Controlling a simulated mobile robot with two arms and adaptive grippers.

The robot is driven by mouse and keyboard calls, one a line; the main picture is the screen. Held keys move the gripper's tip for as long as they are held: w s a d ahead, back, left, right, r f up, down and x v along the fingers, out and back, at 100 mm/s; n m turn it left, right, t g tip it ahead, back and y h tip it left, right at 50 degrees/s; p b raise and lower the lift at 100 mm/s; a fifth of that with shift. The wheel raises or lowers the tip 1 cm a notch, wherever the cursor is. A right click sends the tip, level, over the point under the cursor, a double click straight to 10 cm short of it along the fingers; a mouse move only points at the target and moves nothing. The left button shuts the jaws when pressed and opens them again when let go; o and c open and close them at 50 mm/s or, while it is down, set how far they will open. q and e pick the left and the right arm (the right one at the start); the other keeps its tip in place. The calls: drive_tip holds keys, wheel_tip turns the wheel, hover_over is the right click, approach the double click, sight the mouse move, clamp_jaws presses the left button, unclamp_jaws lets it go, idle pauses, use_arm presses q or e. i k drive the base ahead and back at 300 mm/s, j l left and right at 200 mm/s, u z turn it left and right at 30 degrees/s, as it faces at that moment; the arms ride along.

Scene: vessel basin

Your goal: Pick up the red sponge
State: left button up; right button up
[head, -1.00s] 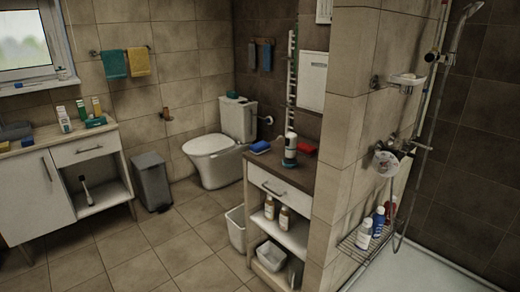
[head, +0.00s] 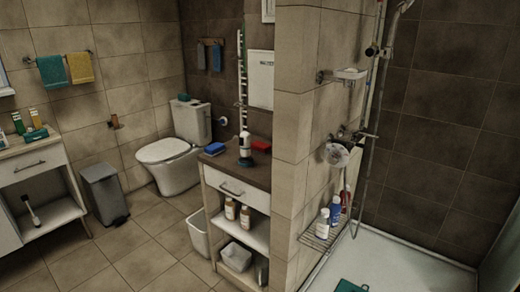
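A red sponge (head: 261,145) lies on the brown top of a white cabinet (head: 238,173), at the right end against the tiled partition wall. It is small in the head view and its right end is close to the wall edge. A white and dark dispenser bottle (head: 245,148) stands upright just left of it. A blue sponge (head: 214,149) lies further left on the same top. Neither of my grippers shows in the head view.
The tiled partition (head: 303,110) stands right of the cabinet, with a wire shelf (head: 322,240) of bottles on its shower side. A white bin (head: 198,233) stands beside the cabinet. A grey bin (head: 104,194) stands further left. The tiled floor (head: 140,255) between is free.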

sight(262, 148)
drive_tip(key=z, duration=0.2)
drive_tip(key=i+j+z, duration=0.3)
drive_tip(key=z, duration=0.2)
drive_tip(key=i+j+z, duration=0.45)
drive_tip(key=k, duration=0.1)
